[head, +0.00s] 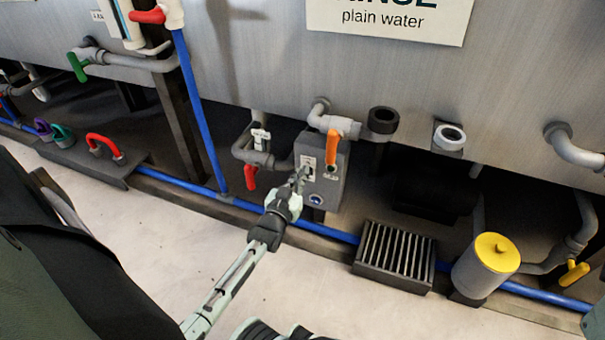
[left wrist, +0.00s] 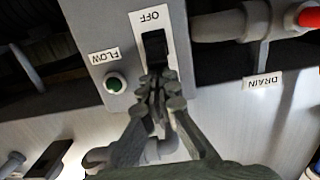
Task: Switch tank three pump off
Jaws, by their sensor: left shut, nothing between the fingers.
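A grey pump box (head: 330,190) is below the tank marked plain water in the head view. Its black rocker switch (left wrist: 154,46) shows in the left wrist view on a white plate, with the word OFF upside down at the plate's top end. A green FLOW light (left wrist: 114,84) is beside the plate. My left gripper (head: 301,181) is at the box front. In the left wrist view its closed, empty fingertips (left wrist: 157,86) cover the switch's end away from OFF. I cannot tell whether they touch it. My right gripper is not in view.
An orange-handled valve (head: 333,147) hangs in front of the box's top. A red drain handle (head: 251,177) is left of it. A black grate (head: 394,257) and a yellow-topped canister (head: 486,266) stand to the right. A blue pipe (head: 345,236) runs along the floor edge.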

